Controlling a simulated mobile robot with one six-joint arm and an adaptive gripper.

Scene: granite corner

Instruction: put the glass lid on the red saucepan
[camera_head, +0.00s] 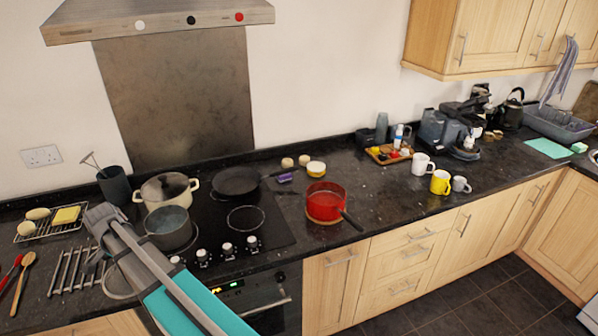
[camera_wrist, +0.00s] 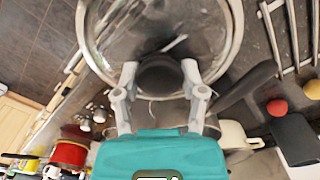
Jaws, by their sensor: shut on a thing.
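The glass lid (camera_wrist: 118,35) fills the top of the wrist view, with a clear pane and a metal rim. My gripper (camera_wrist: 160,82) is shut on its dark knob, one finger on each side. In the head view the lid (camera_head: 116,287) shows only in part beside my arm, left of the hob, and my fingers are hidden there. The red saucepan (camera_head: 326,197) stands on a round wooden board on the counter, right of the hob, open on top with its dark handle toward the front right. It also shows at the lower left of the wrist view (camera_wrist: 69,152).
A grey pot (camera_head: 170,228), a cream pot (camera_head: 166,188) and a black pan (camera_head: 236,181) stand on the hob between lid and saucepan. A metal rack (camera_head: 75,270) lies at left. Mugs (camera_head: 440,182) stand right of the saucepan, with clear counter between.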

